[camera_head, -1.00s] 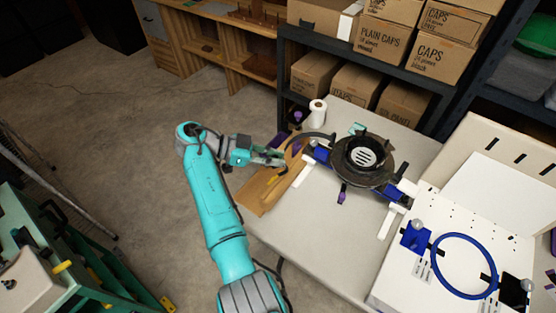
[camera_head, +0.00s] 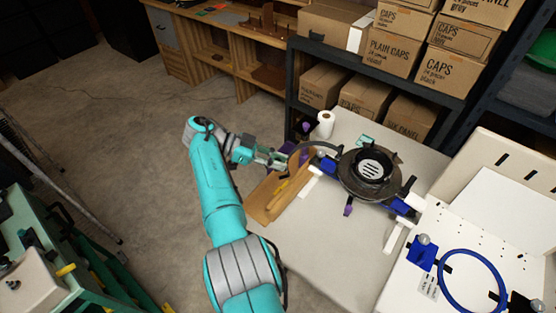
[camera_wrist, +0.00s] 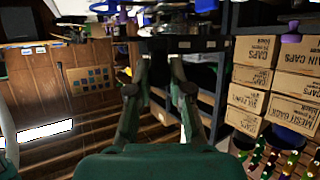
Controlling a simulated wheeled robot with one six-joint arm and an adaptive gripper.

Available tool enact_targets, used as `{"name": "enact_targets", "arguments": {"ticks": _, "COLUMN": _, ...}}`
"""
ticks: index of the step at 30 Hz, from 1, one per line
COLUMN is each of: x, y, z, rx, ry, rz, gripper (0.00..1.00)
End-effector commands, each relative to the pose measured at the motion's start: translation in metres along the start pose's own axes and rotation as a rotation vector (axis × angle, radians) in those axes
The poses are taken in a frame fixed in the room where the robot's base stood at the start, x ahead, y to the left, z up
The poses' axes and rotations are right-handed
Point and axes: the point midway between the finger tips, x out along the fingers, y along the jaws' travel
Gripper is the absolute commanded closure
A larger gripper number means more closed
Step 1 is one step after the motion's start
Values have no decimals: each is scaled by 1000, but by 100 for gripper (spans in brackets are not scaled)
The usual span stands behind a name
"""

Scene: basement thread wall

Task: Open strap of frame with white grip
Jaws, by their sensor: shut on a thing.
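The round dark frame (camera_head: 372,172) sits on a blue holder (camera_head: 326,165) on the table. A thin dark curved strap (camera_head: 310,145) arches from its left side toward my gripper (camera_head: 288,158). White parts show at the holder's right (camera_head: 415,202) and at its left (camera_head: 308,187); I cannot tell which is the grip. My gripper is shut on what looks like the strap's free end, left of the frame. In the wrist view, my gripper (camera_wrist: 160,55) has its fingertips against a dark edge. The exact contact is too dark and small to make out.
A wooden board (camera_head: 262,205) with a yellow tool (camera_head: 281,188) lies below my gripper. A white roll (camera_head: 326,124) stands behind. Boxes (camera_head: 362,94) fill the shelf at the back. A blue ring (camera_head: 470,265) is at right. The table's front (camera_head: 320,240) is clear.

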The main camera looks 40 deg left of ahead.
Motion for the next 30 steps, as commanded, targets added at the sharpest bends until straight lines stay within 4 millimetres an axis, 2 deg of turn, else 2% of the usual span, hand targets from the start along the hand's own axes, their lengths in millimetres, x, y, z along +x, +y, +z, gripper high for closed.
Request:
{"name": "enact_targets", "arguments": {"ticks": 8, "x": 2, "y": 0, "z": 0, "rx": 0, "ry": 1, "rz": 2, "gripper": 100}}
{"name": "enact_targets", "arguments": {"ticks": 9, "x": 2, "y": 0, "z": 0, "rx": 0, "ry": 1, "rz": 2, "gripper": 73}}
{"name": "enact_targets", "arguments": {"ticks": 12, "x": 2, "y": 0, "z": 0, "rx": 0, "ry": 1, "rz": 2, "gripper": 53}}
{"name": "enact_targets", "arguments": {"ticks": 30, "x": 1, "y": 0, "z": 0, "rx": 0, "ry": 0, "rz": -2, "gripper": 53}}
